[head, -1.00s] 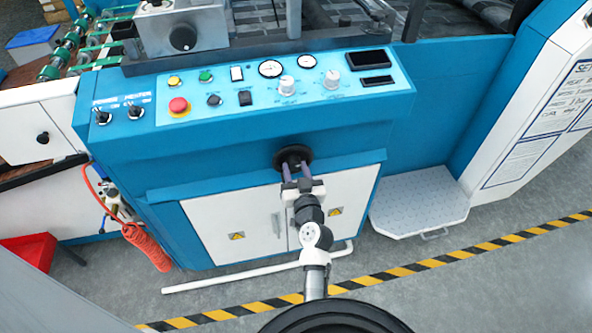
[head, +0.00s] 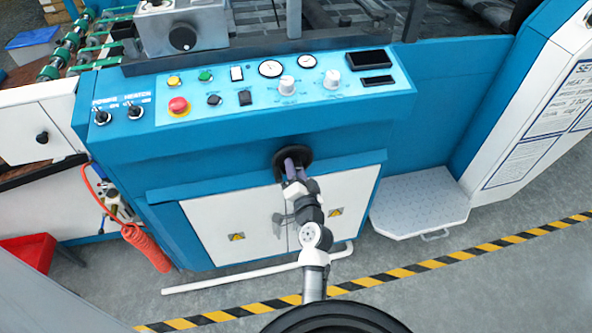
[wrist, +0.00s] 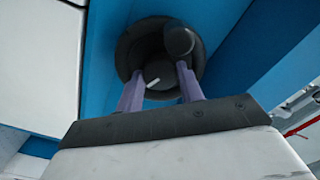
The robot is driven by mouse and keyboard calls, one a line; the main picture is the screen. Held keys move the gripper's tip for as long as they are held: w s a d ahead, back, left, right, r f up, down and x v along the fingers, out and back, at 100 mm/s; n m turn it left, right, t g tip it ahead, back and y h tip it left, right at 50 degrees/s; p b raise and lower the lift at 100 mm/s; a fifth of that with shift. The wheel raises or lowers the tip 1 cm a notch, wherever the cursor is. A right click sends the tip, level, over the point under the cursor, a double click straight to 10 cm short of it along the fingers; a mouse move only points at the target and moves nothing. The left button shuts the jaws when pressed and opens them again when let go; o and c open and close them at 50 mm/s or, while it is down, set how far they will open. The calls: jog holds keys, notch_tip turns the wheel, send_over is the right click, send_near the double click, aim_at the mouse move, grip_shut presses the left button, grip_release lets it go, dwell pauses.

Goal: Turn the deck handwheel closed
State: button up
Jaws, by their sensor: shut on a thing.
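The deck handwheel (head: 281,160) is a black round wheel on the blue front of the machine, just above the white cabinet doors. It also shows in the wrist view (wrist: 133,50), with a dark crank knob (wrist: 180,41) at its upper right and a white mark on its hub (wrist: 160,75). My gripper (head: 292,158) reaches up to the wheel. In the wrist view its purple fingers (wrist: 160,82) stand at the wheel's face, on either side of the hub, and are shut on the handwheel. The exact finger contact is partly hidden.
A sloped control panel (head: 280,85) with knobs, gauges and a red button (head: 178,106) lies above the wheel. A blue ledge and white cabinet doors (head: 235,225) are below. A grey step (head: 420,203) stands at the right. An orange coiled hose (head: 147,248) hangs at the left.

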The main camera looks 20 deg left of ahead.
jog(key=shift+r+m+p, duration=0.2)
jog(key=shift+m+p, duration=0.75)
jog(key=shift+m, duration=3.25)
jog(key=o, duration=1)
jog(key=shift+w+f, duration=0.1)
jog(key=shift+s, duration=0.2)
